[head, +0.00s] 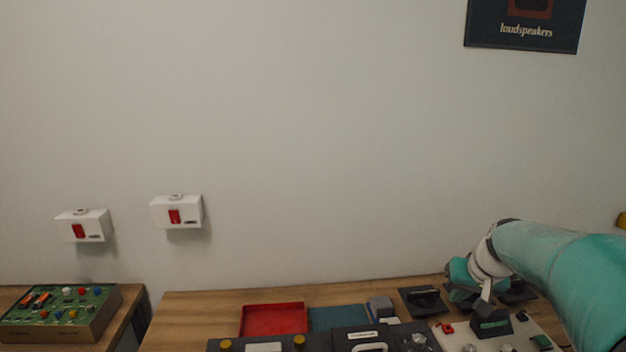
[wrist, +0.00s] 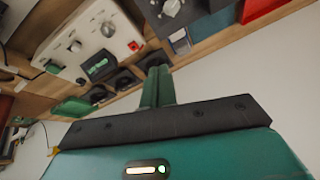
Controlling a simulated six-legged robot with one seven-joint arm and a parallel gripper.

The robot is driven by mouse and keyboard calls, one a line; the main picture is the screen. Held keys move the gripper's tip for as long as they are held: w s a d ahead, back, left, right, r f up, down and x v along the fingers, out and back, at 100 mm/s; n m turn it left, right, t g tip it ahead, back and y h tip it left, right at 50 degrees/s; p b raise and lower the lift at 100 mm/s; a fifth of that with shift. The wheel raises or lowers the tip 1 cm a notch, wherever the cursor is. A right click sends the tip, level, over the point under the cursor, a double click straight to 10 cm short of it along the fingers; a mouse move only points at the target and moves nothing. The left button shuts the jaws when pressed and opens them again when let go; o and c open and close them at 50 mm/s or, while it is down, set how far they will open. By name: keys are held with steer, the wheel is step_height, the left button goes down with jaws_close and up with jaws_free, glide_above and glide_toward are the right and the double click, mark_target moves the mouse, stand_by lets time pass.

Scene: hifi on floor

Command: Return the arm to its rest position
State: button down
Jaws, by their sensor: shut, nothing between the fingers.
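My teal arm reaches in from the right edge of the head view, bent at a white joint above the right part of the wooden table. My gripper (wrist: 158,72) shows in the wrist view with its two green fingers together and nothing between them. Beyond the fingertips lie dark square pads (wrist: 125,80) and a cream panel device (wrist: 96,45) with knobs and a small dark green display. In the head view the arm's end is over the cream panel (head: 465,338) and a dark pad (head: 423,301); the fingertips are hard to make out there.
The wooden table (head: 205,308) holds a red tray (head: 273,319), a blue tray (head: 336,318) and dark equipment at the front. A green circuit board box (head: 60,312) stands on a separate table at left. Two white wall boxes (head: 82,226) (head: 177,212) hang above.

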steer(key=s+a+r+n+h, duration=0.1)
steer(key=s+a+r, duration=0.3)
steer(key=s+a, duration=0.65)
steer(key=s+a+f, duration=0.1)
steer(key=s+a, duration=0.2)
steer(key=s, duration=0.4)
steer(key=s+a+f+n, duration=0.1)
steer(key=s+a, duration=0.2)
steer(key=s, duration=0.4)
steer(key=shift+a, duration=0.25)
steer(key=shift+d, duration=0.1)
stand_by(0.4)
